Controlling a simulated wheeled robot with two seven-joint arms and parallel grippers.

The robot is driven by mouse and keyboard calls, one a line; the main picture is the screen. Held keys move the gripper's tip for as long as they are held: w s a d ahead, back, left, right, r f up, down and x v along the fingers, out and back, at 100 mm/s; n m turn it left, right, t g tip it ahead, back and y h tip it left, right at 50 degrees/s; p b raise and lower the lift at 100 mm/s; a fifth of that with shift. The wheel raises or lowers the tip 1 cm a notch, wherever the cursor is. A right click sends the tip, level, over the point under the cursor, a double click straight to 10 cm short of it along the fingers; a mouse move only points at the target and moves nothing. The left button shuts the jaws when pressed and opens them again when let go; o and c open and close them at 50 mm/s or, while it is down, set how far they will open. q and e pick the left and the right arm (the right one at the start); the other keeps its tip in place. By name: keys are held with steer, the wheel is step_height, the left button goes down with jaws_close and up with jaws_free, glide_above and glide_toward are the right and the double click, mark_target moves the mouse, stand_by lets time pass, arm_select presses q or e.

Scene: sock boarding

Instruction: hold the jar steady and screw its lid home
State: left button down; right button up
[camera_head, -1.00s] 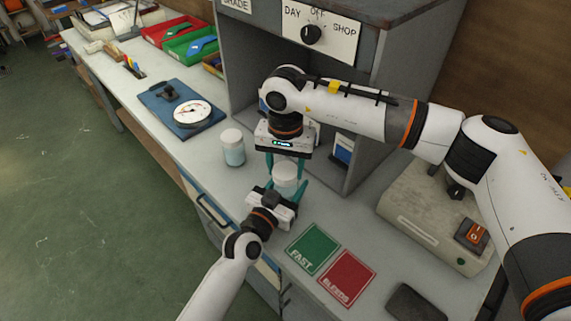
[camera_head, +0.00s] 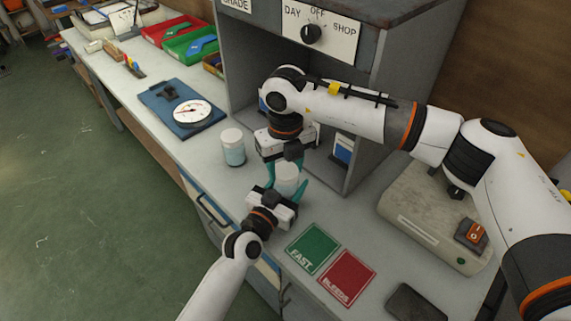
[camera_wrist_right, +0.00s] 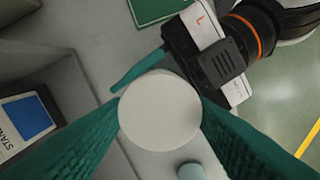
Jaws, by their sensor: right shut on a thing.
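The jar (camera_head: 288,180) stands on the bench, mostly hidden by my grippers. Its round white lid (camera_wrist_right: 160,110) fills the middle of the right wrist view. My right gripper (camera_head: 288,164) comes down from above, and its teal fingers are shut on the lid from two sides. My left gripper (camera_head: 286,188) reaches in from the front with a teal finger on each side of the jar, and looks shut on it. In the right wrist view one left finger shows beside the lid. Whether the lid sits level on the threads is hidden.
A second lidded jar (camera_head: 233,148) with pale blue contents stands just left. A blue board with a dial gauge (camera_head: 192,112) lies farther back. A grey cabinet (camera_head: 362,150) rises behind my right gripper. Green (camera_head: 312,248) and red (camera_head: 347,278) cards lie in front.

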steer(key=m, duration=0.9)
steer(key=shift+m, duration=0.4)
steer(key=o, duration=1.2)
step_height(320, 180, up, 12)
arm_select(q)
steer(key=shift+c, duration=2.3)
jaws_free()
